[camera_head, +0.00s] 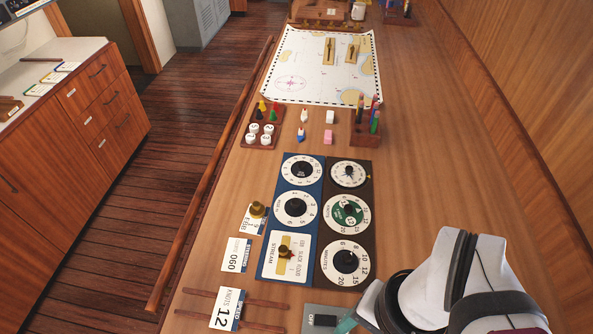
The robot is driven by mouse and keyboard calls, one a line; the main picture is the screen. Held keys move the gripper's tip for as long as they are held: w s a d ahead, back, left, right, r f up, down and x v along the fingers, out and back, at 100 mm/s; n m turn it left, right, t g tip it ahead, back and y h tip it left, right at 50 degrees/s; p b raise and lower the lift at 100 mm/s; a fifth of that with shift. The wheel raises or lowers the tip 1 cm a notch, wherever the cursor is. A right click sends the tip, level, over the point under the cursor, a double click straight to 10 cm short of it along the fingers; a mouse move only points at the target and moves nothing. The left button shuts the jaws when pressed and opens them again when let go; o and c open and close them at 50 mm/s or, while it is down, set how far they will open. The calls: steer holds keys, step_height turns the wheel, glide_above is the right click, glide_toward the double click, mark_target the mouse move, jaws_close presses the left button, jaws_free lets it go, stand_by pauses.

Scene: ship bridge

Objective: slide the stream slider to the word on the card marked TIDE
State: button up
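The stream slider's panel (265,268) is a white plate marked STREAM, set in the lower part of the blue board. Its slider knob (286,252) is small and dark brown and stands near the middle of a yellow slot. Small words run along the slot's right side, turned sideways. A card (247,226) left of the board has a brass weight (257,209) on it; its print is small and partly covered, and I cannot surely read TIDE. My gripper (358,312) is at the bottom right, apart from the slider and mostly hidden by my white arm; its fingertips are unclear.
Dials fill the blue board and the dark board (323,279) beside it. Cards reading 060 (235,256) and KNOTS 12 (228,308) lie at left, the latter by wooden rails. A grey plate marked OFF (321,319) is near my gripper. Pegs and a chart (310,85) lie farther back.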

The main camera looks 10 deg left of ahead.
steer(key=n+h, duration=0.2)
steer(key=n, duration=1.4)
glide_above(283, 248)
step_height(283, 248, down, 3)
steer(key=shift+n, duration=0.4)
step_height(283, 248, down, 16)
steer(key=shift+r, duration=0.1)
steer(key=shift+c, duration=0.2)
jaws_close()
